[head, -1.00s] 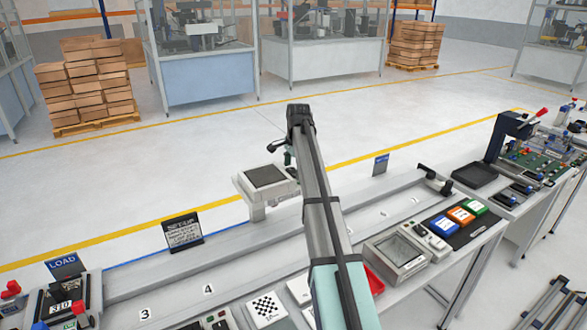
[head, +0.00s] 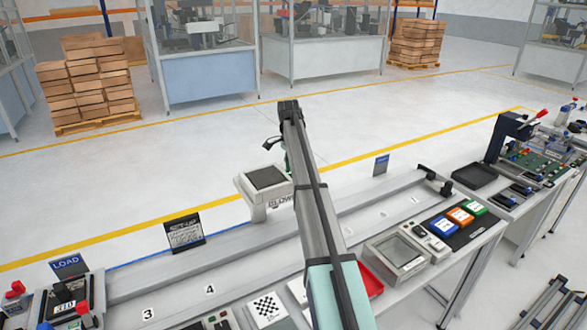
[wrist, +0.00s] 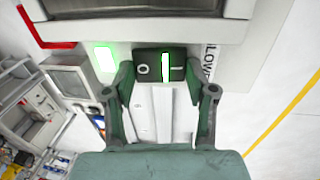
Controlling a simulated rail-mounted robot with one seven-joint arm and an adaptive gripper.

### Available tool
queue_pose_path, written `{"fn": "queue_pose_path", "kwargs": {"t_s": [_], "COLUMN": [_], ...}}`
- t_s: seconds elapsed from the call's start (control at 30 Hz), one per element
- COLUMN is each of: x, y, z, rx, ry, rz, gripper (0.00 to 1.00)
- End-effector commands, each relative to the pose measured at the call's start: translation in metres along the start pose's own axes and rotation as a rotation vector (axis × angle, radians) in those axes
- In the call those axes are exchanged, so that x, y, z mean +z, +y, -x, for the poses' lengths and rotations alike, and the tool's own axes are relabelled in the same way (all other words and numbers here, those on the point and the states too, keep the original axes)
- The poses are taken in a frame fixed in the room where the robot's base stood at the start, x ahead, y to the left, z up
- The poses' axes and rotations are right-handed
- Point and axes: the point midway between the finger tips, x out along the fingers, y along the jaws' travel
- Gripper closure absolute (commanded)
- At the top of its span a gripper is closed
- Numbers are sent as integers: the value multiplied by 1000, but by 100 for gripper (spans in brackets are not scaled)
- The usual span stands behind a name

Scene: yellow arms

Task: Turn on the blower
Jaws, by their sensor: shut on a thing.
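The blower (head: 243,186) is a pale box with a dark top panel, standing at the far edge of the bench in the head view. In the wrist view, its black rocker switch (wrist: 147,72) sits below the pale housing (wrist: 262,45), with an O on the left and a bright green bar on the right. A green lamp (wrist: 104,58) glows to the left of the switch. My gripper (wrist: 158,76) has its fingers on either side of the switch, shut on it. In the head view my arm mostly hides the gripper, and the switch cannot be made out.
A red tray (head: 368,278) and a grey scale-like device (head: 396,256) are on the bench right of my arm. A SETUP sign (head: 185,233) and a LOAD sign (head: 70,266) stand to the left.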

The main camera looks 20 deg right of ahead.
Motion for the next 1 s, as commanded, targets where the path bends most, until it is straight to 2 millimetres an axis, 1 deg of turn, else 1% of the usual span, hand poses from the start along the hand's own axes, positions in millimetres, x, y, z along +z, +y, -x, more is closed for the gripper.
{"fn": "queue_pose_path", "kwargs": {"t_s": [0.13,0.17,0.2,0.23,0.53,0.67,0.77,1.0], "x": [0,0,0,0,0,0,0,-1], "y": [0,1,1,1,0,0,-1,-1], "z": [-1,-1,-1,-1,0,4,13,48], "rx": [0,0,0,0,-2,-2,-3,-3], "ry": [0,0,0,0,0,0,1,1], "rz": [-1,0,-1,0,0,0,0,0], "gripper": [79,37,23,19,19,19,19,19]}}
